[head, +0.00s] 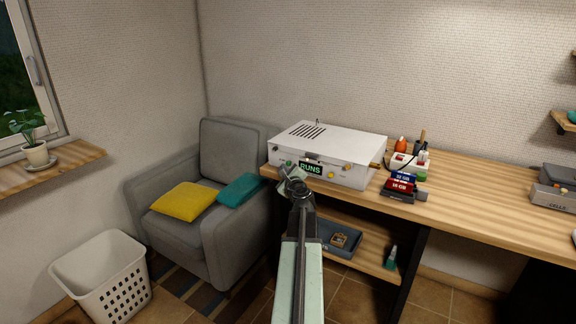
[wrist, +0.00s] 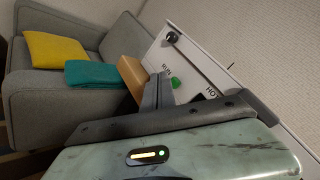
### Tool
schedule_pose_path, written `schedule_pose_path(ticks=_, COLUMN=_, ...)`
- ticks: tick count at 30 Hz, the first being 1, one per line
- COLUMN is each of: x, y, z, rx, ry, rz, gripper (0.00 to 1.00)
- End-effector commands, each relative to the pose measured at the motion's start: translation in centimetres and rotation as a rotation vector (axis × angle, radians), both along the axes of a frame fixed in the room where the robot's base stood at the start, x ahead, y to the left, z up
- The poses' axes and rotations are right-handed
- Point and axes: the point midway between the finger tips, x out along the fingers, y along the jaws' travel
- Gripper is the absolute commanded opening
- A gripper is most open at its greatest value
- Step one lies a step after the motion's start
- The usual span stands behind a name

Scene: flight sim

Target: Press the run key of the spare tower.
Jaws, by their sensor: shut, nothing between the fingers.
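The spare tower (head: 338,140) is a white case lying flat on the wooden bench, with slots on top. A display on its front (head: 311,169) reads RUNS in green letters. In the wrist view, the green run key (wrist: 175,83) sits on the white panel below the printed word RUN. My gripper (head: 288,174) is shut and empty at the left end of the case front. In the wrist view its fingertips (wrist: 158,90) are just left of the green key. I cannot tell whether they touch it. A black knob (wrist: 171,37) is further along the panel.
Red and blue cartridges (head: 400,188) and a white holder with tools (head: 408,165) are right of the case. A white basket (head: 100,280) stands on the floor.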

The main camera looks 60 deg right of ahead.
Motion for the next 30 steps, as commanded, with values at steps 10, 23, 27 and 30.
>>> schedule_pose_path(ticks=10, x=0.0, y=-0.4, z=0.0, rx=0.000, ry=0.000, rz=0.000, gripper=0.00)
schedule_pose_path(ticks=23, x=0.0, y=-0.9, z=0.0, rx=0.000, ry=0.000, rz=0.000, gripper=0.00)
schedule_pose_path(ticks=27, x=0.0, y=-0.9, z=0.0, rx=0.000, ry=0.000, rz=0.000, gripper=0.00)
schedule_pose_path(ticks=30, x=0.0, y=-1.1, z=0.0, rx=0.000, ry=0.000, rz=0.000, gripper=0.00)
